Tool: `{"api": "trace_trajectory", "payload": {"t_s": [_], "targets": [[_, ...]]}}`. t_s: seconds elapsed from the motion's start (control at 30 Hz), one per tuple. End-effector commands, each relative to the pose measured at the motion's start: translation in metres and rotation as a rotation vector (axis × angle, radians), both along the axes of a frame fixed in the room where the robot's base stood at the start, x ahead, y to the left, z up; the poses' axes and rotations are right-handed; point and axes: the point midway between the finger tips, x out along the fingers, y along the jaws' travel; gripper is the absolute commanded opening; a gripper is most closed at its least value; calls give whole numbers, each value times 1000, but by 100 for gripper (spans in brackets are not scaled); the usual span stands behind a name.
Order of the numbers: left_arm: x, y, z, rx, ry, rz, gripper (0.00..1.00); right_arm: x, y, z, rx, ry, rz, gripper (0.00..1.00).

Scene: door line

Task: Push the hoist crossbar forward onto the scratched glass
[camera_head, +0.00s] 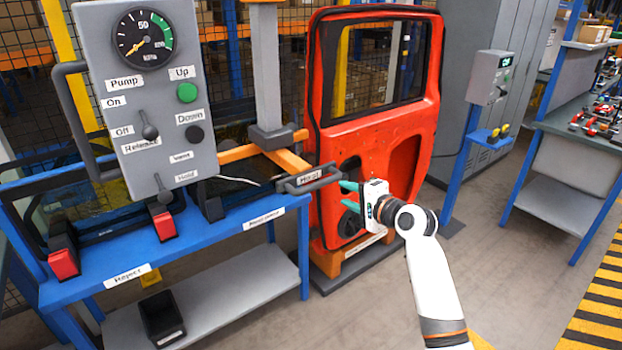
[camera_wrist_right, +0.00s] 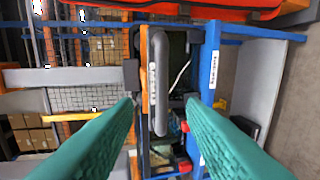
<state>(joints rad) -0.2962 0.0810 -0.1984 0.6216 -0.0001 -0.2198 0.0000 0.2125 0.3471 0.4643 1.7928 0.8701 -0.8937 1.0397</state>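The hoist crossbar (camera_head: 312,180), a dark grey bar with a white label, sits at the end of an orange arm (camera_head: 285,158) below the hoist column. In the wrist view the crossbar (camera_wrist_right: 160,80) runs up and down between my fingertips, beyond them. My right gripper (camera_head: 349,193) has green fingers, open and empty, just right of the crossbar; I cannot tell if they touch it. It also shows in the wrist view (camera_wrist_right: 160,101). Dark-framed glass (camera_head: 90,212) lies on the blue bench, partly hidden by the control panel; I see no clear scratch. My left gripper is not in view.
The grey control panel (camera_head: 155,95) stands in front at left. The blue bench (camera_head: 200,231) carries red-tipped clamps. A red car door (camera_head: 395,125) stands behind my right gripper. A blue post with a small box (camera_head: 491,78) is right; floor between is clear.

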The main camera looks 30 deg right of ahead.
Motion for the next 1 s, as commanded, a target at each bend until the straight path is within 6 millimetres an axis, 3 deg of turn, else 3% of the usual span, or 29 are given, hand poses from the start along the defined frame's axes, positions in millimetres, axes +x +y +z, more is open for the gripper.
{"api": "trace_trajectory", "payload": {"t_s": [0.3, 0.6, 1.0], "targets": [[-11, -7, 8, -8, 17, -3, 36, 54, 5, -10, 2, 2, 2, 38], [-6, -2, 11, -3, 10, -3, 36, 101, 8, -22, -1, 3, 1, 38], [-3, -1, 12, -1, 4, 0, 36, 114, 10, -26, -4, 2, 1, 38]]}}
